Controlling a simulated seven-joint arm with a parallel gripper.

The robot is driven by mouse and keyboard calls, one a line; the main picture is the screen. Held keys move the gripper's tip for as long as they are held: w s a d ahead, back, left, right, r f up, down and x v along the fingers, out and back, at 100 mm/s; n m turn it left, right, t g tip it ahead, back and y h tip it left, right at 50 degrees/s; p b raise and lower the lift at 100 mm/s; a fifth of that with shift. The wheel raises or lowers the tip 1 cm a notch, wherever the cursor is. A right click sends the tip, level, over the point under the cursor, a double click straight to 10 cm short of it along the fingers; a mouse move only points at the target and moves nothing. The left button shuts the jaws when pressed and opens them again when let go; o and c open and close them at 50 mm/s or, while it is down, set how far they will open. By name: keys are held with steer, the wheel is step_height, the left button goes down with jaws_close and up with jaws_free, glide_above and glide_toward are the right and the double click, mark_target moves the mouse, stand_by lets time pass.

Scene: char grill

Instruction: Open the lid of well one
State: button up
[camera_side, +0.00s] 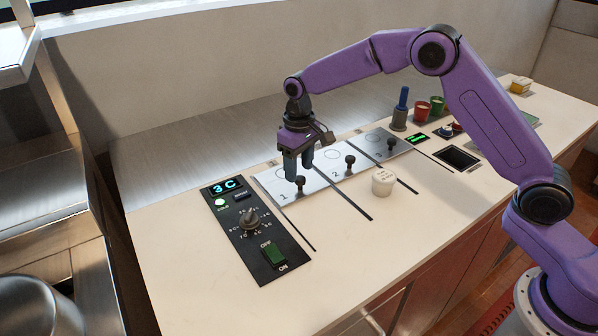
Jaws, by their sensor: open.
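The lid of well one (272,177) is a flat metal plate marked 1, lying in the counter at the left of three numbered lids. Its black knob (300,183) stands upright near the front edge. My gripper (299,177) points down at this knob, its blue-grey fingers open. The fingers overlap the knob's top in this view, and I cannot tell whether they touch it. The lid looks flat and closed.
Lids two (341,177) and three (388,143), each with a knob, lie to the right. A white tub (383,181) stands in front of them. A black control panel (262,262) is at the left. A blue-handled tool (402,100) and cups stand at the back right.

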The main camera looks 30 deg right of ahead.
steer(key=shift+f, duration=1.1)
jaws_close()
steer(key=shift+s+a+r, duration=0.1)
steer(key=shift+s, duration=6.65)
jaws_free()
step_height(320, 180, up, 17)
steer(key=shift+r, duration=0.2)
